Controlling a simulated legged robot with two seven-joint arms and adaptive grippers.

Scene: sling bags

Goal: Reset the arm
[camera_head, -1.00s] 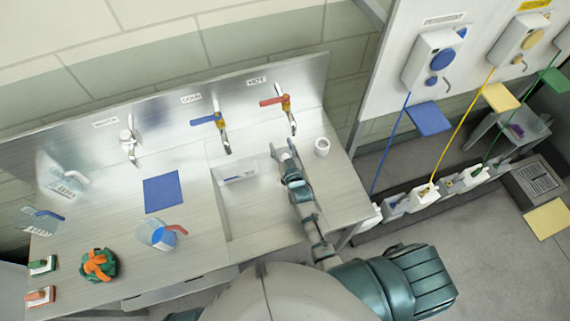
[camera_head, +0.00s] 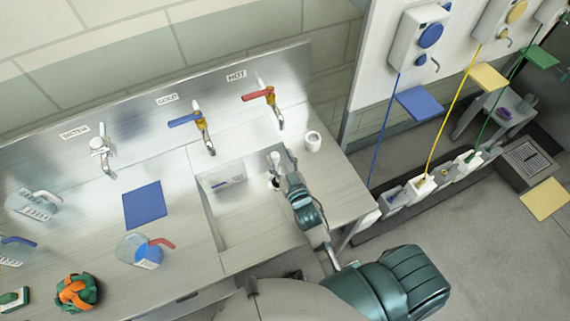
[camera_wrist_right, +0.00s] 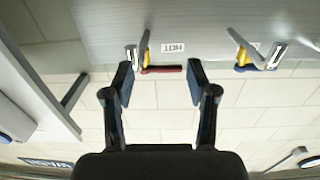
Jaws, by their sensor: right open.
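My right gripper (camera_head: 281,158) is over the right part of the sink, below the hot tap (camera_head: 270,97) with its red handle. In the right wrist view the right gripper (camera_wrist_right: 160,78) has its two fingers spread apart, with nothing held. The red handle (camera_wrist_right: 162,69) shows in the gap between the fingertips, behind them, beneath the upside-down HOT label (camera_wrist_right: 173,47). My left gripper is in neither view.
The cold tap (camera_head: 205,125) and water tap (camera_head: 102,152) stand left of the hot tap. A blue mat (camera_head: 143,204), pitcher (camera_head: 147,252) and orange-green bundle (camera_head: 77,292) are on the left counter.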

